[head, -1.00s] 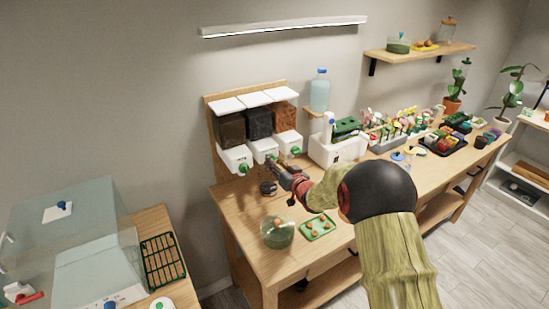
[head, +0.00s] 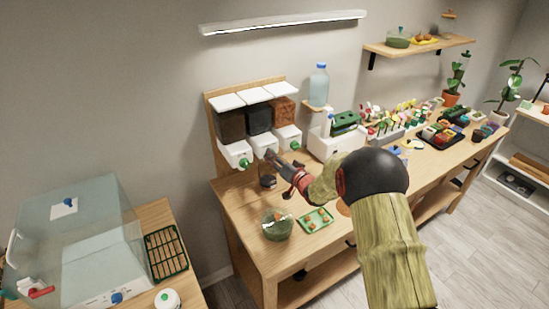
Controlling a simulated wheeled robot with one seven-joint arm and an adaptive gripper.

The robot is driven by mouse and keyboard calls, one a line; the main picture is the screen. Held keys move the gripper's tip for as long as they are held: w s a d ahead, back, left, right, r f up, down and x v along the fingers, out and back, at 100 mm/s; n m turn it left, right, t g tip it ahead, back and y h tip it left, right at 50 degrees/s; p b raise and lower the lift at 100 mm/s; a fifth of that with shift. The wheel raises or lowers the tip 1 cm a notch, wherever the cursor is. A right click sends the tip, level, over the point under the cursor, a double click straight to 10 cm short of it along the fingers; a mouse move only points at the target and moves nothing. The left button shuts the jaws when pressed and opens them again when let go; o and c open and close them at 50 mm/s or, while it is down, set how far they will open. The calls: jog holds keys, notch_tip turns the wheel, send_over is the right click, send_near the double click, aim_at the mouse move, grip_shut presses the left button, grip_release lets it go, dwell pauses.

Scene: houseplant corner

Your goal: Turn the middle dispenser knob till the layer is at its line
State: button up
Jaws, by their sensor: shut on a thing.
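Three dispensers with white lids hang on a wooden back board. The middle dispenser (head: 259,119) holds a near-black material, and its white base (head: 262,142) faces me. My gripper (head: 271,156) is at the front of that base, shut on the middle knob, which its fingers hide. A small clear jar (head: 267,181) stands on the bench below the middle dispenser, close under my gripper. It looks to have something dark in it, but its layer and line are too small to read.
The left dispenser's green knob (head: 244,162) and the right one's green knob (head: 295,146) flank my gripper closely. A glass bowl (head: 277,225) and a green tray (head: 315,220) stand on the bench (head: 240,203) in front. A white box (head: 327,146) stands to the right.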

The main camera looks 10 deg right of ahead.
jog(key=shift+f, duration=0.1)
jog(key=o, duration=1.1)
jog(key=shift+o, duration=0.3)
jog(key=v, duration=1.2)
